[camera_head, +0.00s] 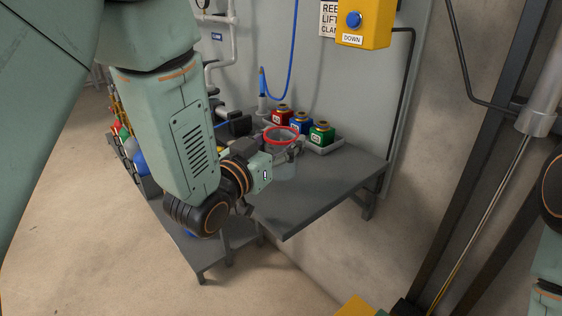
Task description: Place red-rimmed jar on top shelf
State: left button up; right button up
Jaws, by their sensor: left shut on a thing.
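The red-rimmed jar (282,134) is clear-walled and roughly upright over the back part of the grey top shelf (325,190). My left gripper (287,153) reaches in from the left and is shut on the jar, at its side below the red rim. The gripper and wrist hide part of the jar's lower body. I cannot tell whether its base touches the shelf. At the right edge only a piece of my right arm shows; its gripper is out of view.
Red (283,116), blue (301,123) and green (321,133) containers stand behind the jar by the wall. A dark box (239,124) is left of it. The shelf's front right is clear. A lower shelf (205,255) lies below. A yellow DOWN button box (363,22) hangs above.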

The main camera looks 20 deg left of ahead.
pick_arm(q)
notch_tip(320, 180, down, 4)
jog(key=shift+d+r+b, duration=0.15)
jog(key=shift+r+b, duration=0.1)
jog(key=shift+b, duration=0.45)
jog(key=shift+w+f, duration=0.2)
jog(key=shift+s+r, duration=0.2)
jog(key=shift+s, duration=0.1)
jog(key=shift+f, duration=0.15)
jog(key=o, duration=1)
jog(key=shift+w+f, duration=0.15)
jog(key=shift+w, duration=0.1)
jog(key=shift+o, duration=1.3)
jog(key=shift+s, duration=0.2)
